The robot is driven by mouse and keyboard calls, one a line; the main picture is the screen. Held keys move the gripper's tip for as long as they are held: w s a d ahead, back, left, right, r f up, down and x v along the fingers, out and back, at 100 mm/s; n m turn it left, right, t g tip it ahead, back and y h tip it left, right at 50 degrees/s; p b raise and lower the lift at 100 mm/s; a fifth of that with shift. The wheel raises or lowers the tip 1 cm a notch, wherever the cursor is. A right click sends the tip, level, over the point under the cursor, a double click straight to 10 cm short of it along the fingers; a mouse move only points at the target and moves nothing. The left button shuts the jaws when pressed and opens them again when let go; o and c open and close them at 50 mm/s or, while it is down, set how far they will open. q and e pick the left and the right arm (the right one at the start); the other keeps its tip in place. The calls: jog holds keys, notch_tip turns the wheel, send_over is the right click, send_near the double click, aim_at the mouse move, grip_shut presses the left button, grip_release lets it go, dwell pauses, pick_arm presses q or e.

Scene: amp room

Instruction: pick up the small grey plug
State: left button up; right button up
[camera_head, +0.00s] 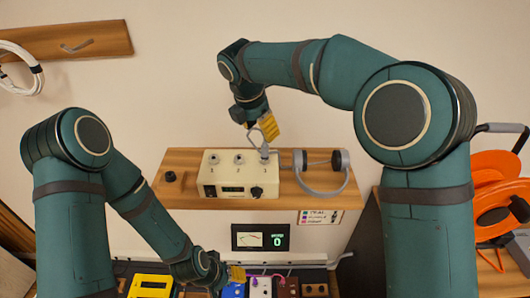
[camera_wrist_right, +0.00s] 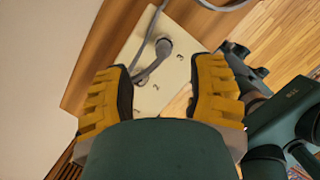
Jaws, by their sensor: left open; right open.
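The small grey plug (camera_head: 264,151) stands upright at socket 3 of the cream box (camera_head: 237,190), with a grey cable looping up from it. In the right wrist view the plug (camera_wrist_right: 153,62) shows between and beyond the yellow finger pads, on the cream box face (camera_wrist_right: 175,75). My right gripper (camera_head: 264,128) is open just above the plug; the wrist view shows its spread fingers (camera_wrist_right: 161,78) with nothing held. Whether a pad touches the plug or cable I cannot tell. My left gripper (camera_head: 237,275) is low, over the row of pedals, its fingertips partly unclear.
The box sits on a wooden shelf (camera_head: 185,192). Grey headphones (camera_head: 322,190) lie right of it and a small black knob-like piece (camera_head: 171,176) left. Below are a meter panel (camera_head: 260,237) and several pedals (camera_head: 287,287). An orange cable reel (camera_head: 497,190) stands far right.

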aim_at(265, 143)
jog(key=shift+x, duration=1.15)
jog(key=shift+b+x, duration=0.6)
jog(key=shift+x, duration=2.15)
jog(key=shift+s, duration=0.2)
grip_shut()
